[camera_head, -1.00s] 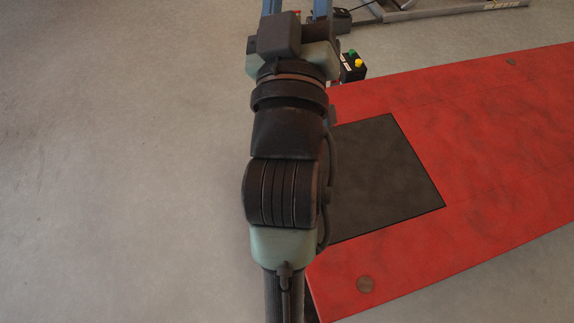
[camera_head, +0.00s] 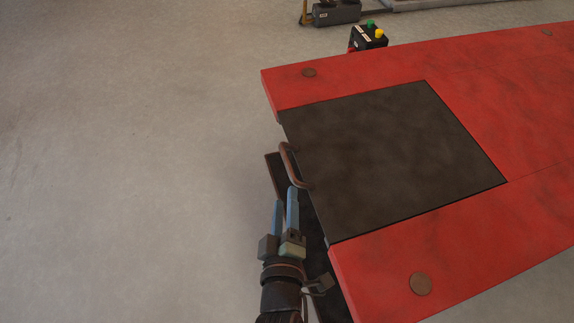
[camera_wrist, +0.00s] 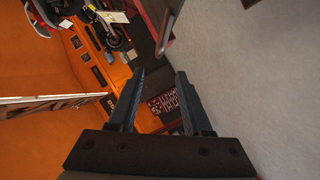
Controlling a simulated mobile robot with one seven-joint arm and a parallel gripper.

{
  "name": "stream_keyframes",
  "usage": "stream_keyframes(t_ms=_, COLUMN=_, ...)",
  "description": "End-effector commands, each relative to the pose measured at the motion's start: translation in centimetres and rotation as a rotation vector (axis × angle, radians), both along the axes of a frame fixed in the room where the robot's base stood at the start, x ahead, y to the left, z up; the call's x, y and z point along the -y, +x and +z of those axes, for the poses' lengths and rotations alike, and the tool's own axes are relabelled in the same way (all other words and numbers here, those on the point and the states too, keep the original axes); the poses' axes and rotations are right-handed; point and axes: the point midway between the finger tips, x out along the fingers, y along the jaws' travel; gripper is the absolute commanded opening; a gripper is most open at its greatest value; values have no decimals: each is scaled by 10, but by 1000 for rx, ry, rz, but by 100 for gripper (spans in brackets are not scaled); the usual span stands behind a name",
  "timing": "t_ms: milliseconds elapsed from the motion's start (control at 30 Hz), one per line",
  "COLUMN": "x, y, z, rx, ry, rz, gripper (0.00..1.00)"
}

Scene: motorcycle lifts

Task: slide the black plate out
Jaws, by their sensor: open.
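The black plate (camera_head: 395,155) lies flush in a cut-out of the red lift table (camera_head: 375,85) in the head view. A brown bar handle (camera_head: 288,163) stands out from the plate's left edge. My gripper (camera_head: 285,195) is open, with two blue fingers, just below the handle and left of the table edge. The fingers look empty, and whether one touches the handle is hard to tell. In the wrist view my gripper (camera_wrist: 160,73) shows parted fingers with nothing clearly between them.
The grey floor on the left is clear.

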Motion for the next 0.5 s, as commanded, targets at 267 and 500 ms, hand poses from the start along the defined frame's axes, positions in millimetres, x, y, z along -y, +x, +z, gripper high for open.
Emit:
stream_keyframes(t_ms=267, x=-1, y=47, z=-10, rx=5, ry=3, rz=2, gripper=50)
stream_keyframes(t_ms=500, x=1, y=89, z=-19, rx=5, ry=5, rz=-1, gripper=50)
